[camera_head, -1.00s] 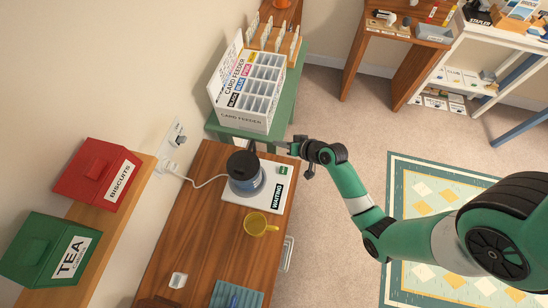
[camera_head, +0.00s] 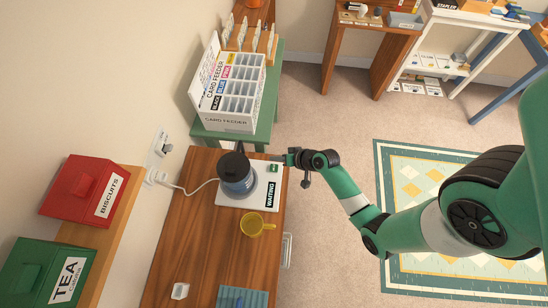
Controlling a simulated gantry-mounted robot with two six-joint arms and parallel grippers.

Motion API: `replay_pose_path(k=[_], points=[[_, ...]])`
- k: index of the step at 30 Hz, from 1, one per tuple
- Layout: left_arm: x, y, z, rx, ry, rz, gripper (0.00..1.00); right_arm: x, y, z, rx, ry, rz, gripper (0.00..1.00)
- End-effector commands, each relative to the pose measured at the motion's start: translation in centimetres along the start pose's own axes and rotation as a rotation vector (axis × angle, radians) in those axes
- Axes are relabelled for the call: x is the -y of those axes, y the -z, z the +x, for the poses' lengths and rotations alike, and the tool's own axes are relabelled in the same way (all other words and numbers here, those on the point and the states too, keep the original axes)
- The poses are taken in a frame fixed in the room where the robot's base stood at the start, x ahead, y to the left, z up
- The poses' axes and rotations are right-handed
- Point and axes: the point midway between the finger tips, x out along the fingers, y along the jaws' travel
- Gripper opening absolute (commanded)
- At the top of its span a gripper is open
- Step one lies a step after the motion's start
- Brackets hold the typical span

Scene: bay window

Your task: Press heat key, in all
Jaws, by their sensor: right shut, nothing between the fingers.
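A kettle with a blue-grey body and dark lid (camera_head: 237,178) stands on a white base (camera_head: 234,202) on the wooden counter. The base has a black label reading WAITING (camera_head: 270,196) and a small green key (camera_head: 275,168) near its far right corner. My right gripper (camera_head: 282,158) is shut and empty, beside and just beyond the green key at the counter's right edge. I cannot tell whether it touches the key. My left gripper is not in view.
A white card feeder (camera_head: 226,122) stands on a green table behind the counter. A yellow mug (camera_head: 251,226) sits in front of the base. A cord runs to the wall socket (camera_head: 157,176). Red (camera_head: 84,190) and green (camera_head: 47,272) tins are on a shelf at left.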

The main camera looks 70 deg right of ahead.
Motion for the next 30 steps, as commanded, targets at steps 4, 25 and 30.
replay_pose_path(k=[4, 25, 30], points=[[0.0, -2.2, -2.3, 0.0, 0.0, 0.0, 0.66, -1.6, -1.6, 2.2, 0.0, 0.0, 0.0, 0.0], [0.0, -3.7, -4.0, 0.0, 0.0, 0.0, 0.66, -3.0, -3.0, 4.2, -0.001, 0.0, 0.0, 0.0], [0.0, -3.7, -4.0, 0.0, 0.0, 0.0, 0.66, -3.0, -3.0, 4.2, 0.0, 0.0, 0.0, 0.0]])
